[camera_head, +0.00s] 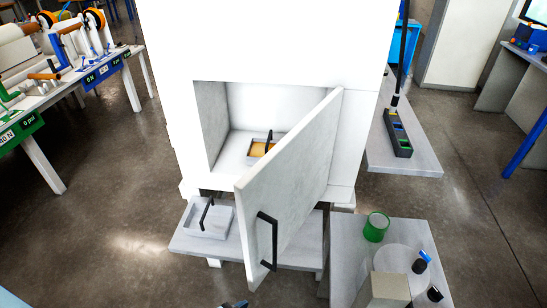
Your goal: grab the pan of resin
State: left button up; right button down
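A shallow pale pan with amber resin (258,148) sits inside the open chamber of a large white cabinet (265,40). Its black handle stands up above the resin. The cabinet's pale door (290,180) is swung open toward me and hides the right part of the chamber. The door has a black bar handle (267,242). A second pale pan (207,222) with a black handle stands on the grey shelf below and shows no amber inside. Neither gripper can be clearly made out; a small dark blue piece at the bottom edge is too cut off to identify.
A grey table (345,240) at lower right holds a green cup (376,227), a round pale plate, a beige block (383,291) and small blue-and-black items. A bench (415,160) at right holds a dark tray (397,133). Left tables carry machines. Floor at left is clear.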

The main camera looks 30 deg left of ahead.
aim_at(258, 148)
jog(key=k+j, duration=0.1)
jog(key=j, duration=0.5)
jog(key=k+j, duration=0.1)
jog(key=j, duration=1.55)
jog(key=i+j, duration=0.1)
jog(key=j, duration=0.25)
jog(key=i+j, duration=0.1)
jog(key=j, duration=0.3)
jog(key=i+j, duration=0.1)
jog(key=j, duration=0.25)
